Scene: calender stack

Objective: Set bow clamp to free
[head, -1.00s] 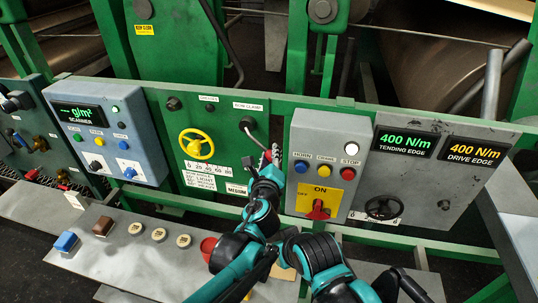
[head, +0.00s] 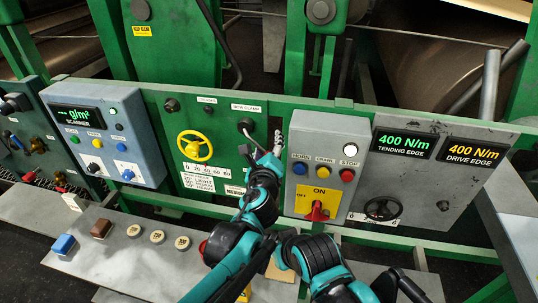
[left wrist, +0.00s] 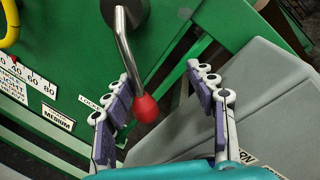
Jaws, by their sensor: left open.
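The bow clamp lever (head: 247,129) is on the green panel under its white label (head: 246,107). In the left wrist view it is a metal rod (left wrist: 124,50) on a dark round hub, ending in a red knob (left wrist: 146,107). My left gripper (head: 277,140) is just right of the lever in the head view. In the left wrist view its open fingers (left wrist: 168,100) stand on either side of the knob, with no clear contact. A partly hidden label (left wrist: 88,101) beginning "LOCK" is beside the left finger. The knob is hidden in the head view. My right gripper is not in view.
A grey box (head: 338,142) with blue, yellow and red buttons and a red rotary switch (head: 317,212) stands close right of the gripper. A yellow handwheel (head: 195,146) is left of the lever. A ledge with buttons (head: 130,255) runs below.

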